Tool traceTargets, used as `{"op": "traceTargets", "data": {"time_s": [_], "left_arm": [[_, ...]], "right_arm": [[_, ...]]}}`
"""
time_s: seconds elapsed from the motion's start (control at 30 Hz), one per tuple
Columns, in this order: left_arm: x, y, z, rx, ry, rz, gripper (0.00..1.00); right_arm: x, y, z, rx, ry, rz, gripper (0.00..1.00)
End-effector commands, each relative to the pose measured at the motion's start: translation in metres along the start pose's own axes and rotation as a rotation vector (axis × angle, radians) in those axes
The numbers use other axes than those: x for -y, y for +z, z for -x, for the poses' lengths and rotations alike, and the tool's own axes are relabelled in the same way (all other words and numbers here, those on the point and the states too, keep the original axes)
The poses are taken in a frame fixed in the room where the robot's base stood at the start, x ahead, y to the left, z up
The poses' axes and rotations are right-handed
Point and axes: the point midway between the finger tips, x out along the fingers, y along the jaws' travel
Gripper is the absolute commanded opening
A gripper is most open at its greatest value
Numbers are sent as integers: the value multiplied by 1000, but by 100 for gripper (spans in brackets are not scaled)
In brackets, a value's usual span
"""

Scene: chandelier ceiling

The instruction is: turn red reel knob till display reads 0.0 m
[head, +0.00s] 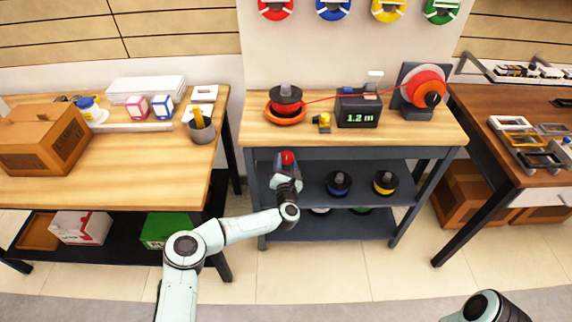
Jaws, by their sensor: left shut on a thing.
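The display (357,118) on the dark meter box reads 1.2 m. A red reel (427,80) stands upright on a dark bracket at the right of the bench, with a dark hub on its face. A red line runs from it through the meter to a dark spool on an orange-red base (285,115) at the left. My left gripper (287,168) is at the bench's front edge, below that spool, shut on a small round red knob (287,157). The fingers partly hide what the knob is attached to. My right gripper is out of view.
A small yellow-and-black item (323,122) lies between spool and meter. Blue-banded (338,183) and yellow-banded (384,182) spools sit on the shelf below. A side table (100,150) with a cardboard box (42,140) stands left, and a brown table (500,155) stands right.

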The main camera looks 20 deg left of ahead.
Motion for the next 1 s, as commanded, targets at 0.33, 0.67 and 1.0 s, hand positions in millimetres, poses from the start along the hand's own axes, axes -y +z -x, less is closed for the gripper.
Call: {"op": "traceTargets", "data": {"time_s": [0.33,0.67,1.0], "left_arm": [[-1,0,0,3,1,-300,23],[-2,1,0,3,1,-613,23],[-3,1,0,0,1,-936,23]], "right_arm": [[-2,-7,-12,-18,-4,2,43],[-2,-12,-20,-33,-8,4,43],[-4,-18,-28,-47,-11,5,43]]}}
